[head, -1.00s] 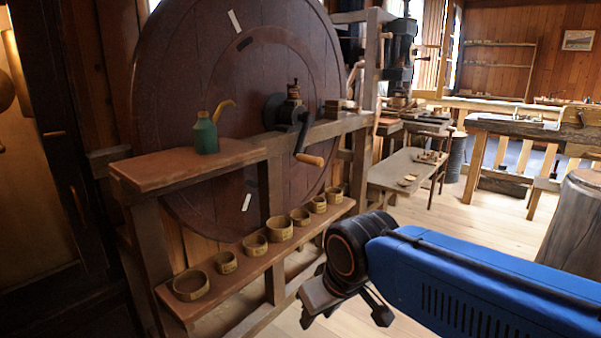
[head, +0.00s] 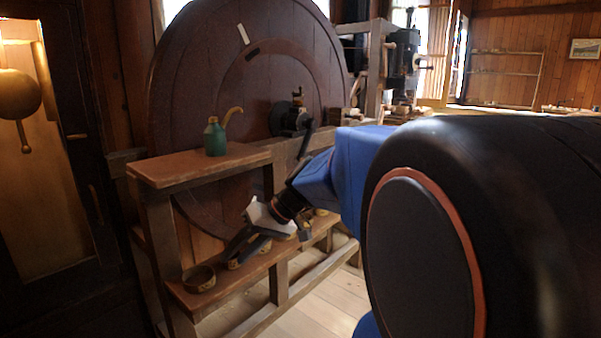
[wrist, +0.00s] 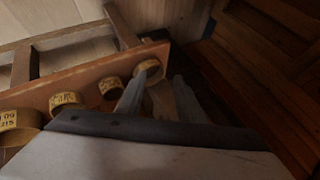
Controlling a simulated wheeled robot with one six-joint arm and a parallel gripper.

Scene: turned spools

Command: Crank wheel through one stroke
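The big dark wooden wheel (head: 215,70) stands upright behind a timber frame. A black crank arm (head: 305,140) hangs down from its hub (head: 291,117). The crank's wooden grip is not visible in the head view, where my blue arm covers that area. My gripper (head: 236,257) is below and left of the crank, over the low shelf, with its fingers pointing down. In the wrist view its fingers (wrist: 163,82) are apart with nothing held between them. One finger overlaps a small round wooden cup (wrist: 146,68); contact cannot be told.
Several wooden cups, one at the shelf's left end (head: 198,278), line the low shelf (head: 222,290). A green oil can (head: 215,137) stands on the upper board (head: 175,166). A bench machine (head: 403,62) is behind right. Floor shows in front of the frame.

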